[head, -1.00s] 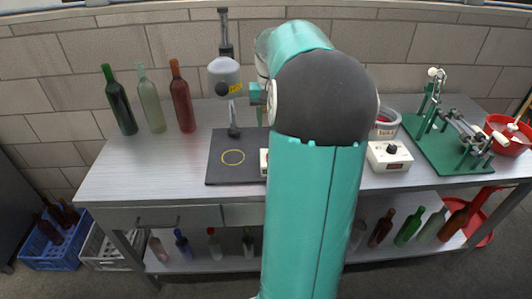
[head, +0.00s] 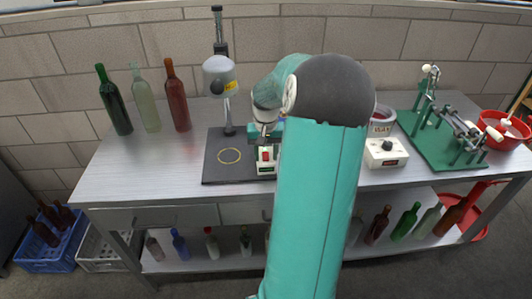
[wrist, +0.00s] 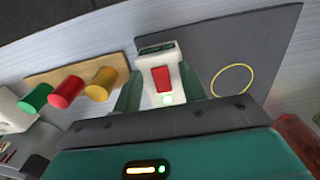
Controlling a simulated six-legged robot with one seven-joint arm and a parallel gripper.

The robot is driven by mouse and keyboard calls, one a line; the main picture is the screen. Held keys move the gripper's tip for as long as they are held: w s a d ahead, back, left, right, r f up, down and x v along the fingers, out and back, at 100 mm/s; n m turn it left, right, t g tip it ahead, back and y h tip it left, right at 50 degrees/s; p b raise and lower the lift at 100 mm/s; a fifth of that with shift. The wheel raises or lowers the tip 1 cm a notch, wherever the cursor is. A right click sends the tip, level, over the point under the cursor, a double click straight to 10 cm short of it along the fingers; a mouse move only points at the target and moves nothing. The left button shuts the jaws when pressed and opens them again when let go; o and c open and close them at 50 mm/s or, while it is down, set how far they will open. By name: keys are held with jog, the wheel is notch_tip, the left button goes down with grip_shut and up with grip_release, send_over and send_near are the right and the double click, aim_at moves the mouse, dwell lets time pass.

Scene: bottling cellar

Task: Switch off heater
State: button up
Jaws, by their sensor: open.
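A small white switch box (head: 266,168) stands on the right part of the dark mat (head: 221,169). The rocker's tilt is hard to tell. A grey heater head (head: 219,73) with a yellow label hangs on a post behind the mat, above a yellow ring. My gripper (head: 267,136) is just above the box. In the wrist view my gripper (wrist: 161,70) is open and empty, one green finger on each side of the box; contact is unclear.
Green, red and yellow cylinders (wrist: 67,91) lie beside the box on a wooden strip. Several bottles (head: 148,105) stand at the back left. A white knob box (head: 385,153) and a green bottling device (head: 443,142) are right. The bench's left front is clear.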

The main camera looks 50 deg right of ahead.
grip_shut()
jog(key=shift+w, duration=0.1)
jog(key=shift+w+d+r+g+y, duration=0.1)
jog(key=shift+w+d+g+y, duration=0.1)
jog(key=shift+g+y, duration=0.35)
jog(key=shift+d+g+y, duration=0.15)
jog(key=shift+g+y, duration=0.3)
jog(key=shift+y, duration=0.1)
jog(key=shift+r, duration=0.1)
grip_release()
jog(key=shift+r, duration=0.1)
